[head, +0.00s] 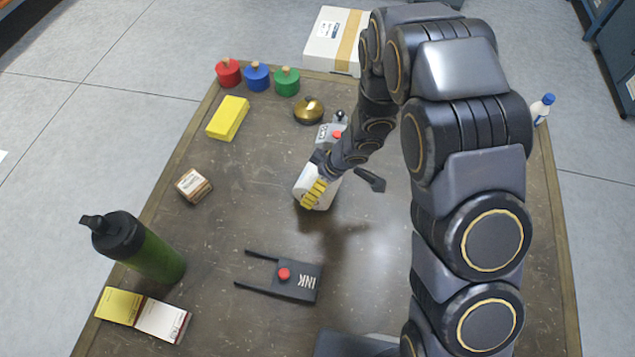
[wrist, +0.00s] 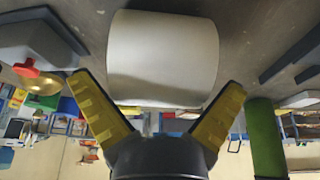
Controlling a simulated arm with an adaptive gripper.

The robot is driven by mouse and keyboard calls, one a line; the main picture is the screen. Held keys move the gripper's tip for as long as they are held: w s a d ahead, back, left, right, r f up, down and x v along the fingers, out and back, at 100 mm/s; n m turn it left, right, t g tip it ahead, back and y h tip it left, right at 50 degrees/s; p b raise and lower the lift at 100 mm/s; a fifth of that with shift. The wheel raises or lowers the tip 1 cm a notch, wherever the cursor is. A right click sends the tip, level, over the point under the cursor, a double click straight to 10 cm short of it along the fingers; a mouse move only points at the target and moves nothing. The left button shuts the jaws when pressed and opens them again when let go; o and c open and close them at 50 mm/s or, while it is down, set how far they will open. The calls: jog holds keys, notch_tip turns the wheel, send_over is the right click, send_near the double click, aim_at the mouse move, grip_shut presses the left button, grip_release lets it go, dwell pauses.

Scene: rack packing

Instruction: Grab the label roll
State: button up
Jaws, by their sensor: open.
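The label roll is a plain white cylinder (wrist: 162,55) lying on its side on the table, just ahead of my gripper in the wrist view. My gripper (wrist: 158,88) is open, with its yellow-padded fingers spread to the left and right of the roll's near end. A gap shows on both sides, and no grip is visible. In the head view the roll (head: 301,181) is partly hidden behind my gripper (head: 315,192), whose yellow finger pad overlaps it.
A small box (head: 193,185), yellow block (head: 228,118) and brass bell (head: 309,110) are around. A grey device (head: 328,132) stands close behind the roll.

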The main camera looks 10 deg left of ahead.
jog(key=c, duration=0.8)
jog(key=shift+c, duration=0.3)
